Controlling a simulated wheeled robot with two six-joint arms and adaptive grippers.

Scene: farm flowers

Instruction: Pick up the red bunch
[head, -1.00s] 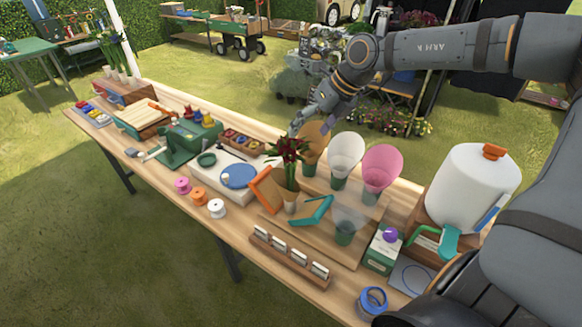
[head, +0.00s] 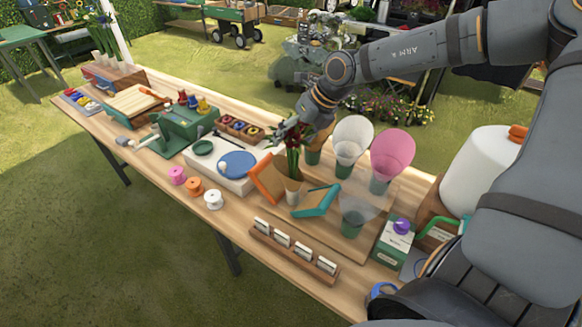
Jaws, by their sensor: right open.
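The red bunch (head: 293,160) has dark red blooms on green stems and stands upright in a small pale holder (head: 293,193) on the wooden board. The blooms are partly hidden by my right gripper (head: 285,138). That gripper is open and comes in from behind at bloom height, over or beside the bunch. I cannot tell whether its fingers touch the stems. My left gripper is not in view.
Orange (head: 266,178) and teal (head: 317,201) frame-like pieces flank the holder closely. A white cone (head: 352,139), a pink cone (head: 392,155) and a clear cone (head: 358,208) stand right of it. A card rack (head: 293,253) lies in front.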

